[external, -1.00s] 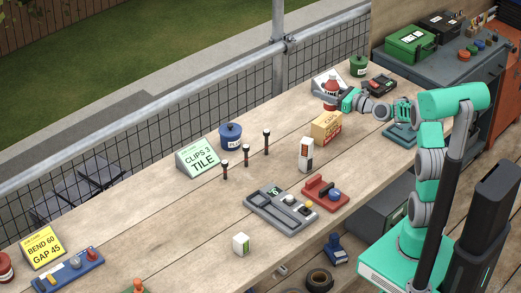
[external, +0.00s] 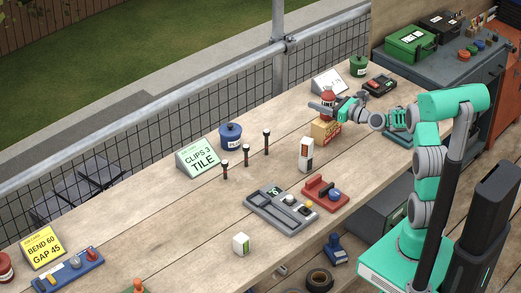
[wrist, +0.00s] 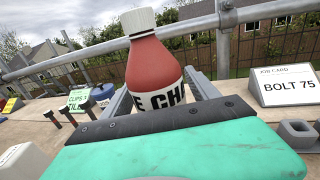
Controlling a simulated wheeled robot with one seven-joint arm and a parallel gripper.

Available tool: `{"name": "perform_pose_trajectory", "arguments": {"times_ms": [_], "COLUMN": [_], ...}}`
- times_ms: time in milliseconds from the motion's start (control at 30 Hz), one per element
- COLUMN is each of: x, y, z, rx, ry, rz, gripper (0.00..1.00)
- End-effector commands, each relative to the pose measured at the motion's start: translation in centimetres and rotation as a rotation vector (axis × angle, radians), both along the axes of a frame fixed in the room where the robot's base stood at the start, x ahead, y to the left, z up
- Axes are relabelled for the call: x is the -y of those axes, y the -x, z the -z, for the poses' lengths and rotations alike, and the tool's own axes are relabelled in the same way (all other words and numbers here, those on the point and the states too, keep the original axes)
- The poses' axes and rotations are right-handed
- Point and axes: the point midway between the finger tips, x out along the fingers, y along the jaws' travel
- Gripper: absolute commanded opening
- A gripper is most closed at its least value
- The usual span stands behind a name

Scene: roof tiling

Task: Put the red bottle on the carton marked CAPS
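The carton does not show clearly there.
A white and brown small box (external: 306,154) stands just in front of the carton. A job card (external: 328,82) is behind the bottle, with a green pot (external: 359,66) beyond. Black-topped posts (external: 246,155) stand to the left.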

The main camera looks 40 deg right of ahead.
Motion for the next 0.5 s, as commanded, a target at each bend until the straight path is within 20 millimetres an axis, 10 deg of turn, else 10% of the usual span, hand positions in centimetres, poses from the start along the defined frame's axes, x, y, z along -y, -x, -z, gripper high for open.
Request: {"name": "perform_pose_trajectory", "arguments": {"times_ms": [300, 500], "x": [0.0, 1.1], "y": [0.1, 3.8], "z": [-0.5, -0.3], "rx": [0.001, 0.000], "ry": [0.002, 0.000], "rz": [0.000, 0.005], "gripper": [0.71, 0.71]}}
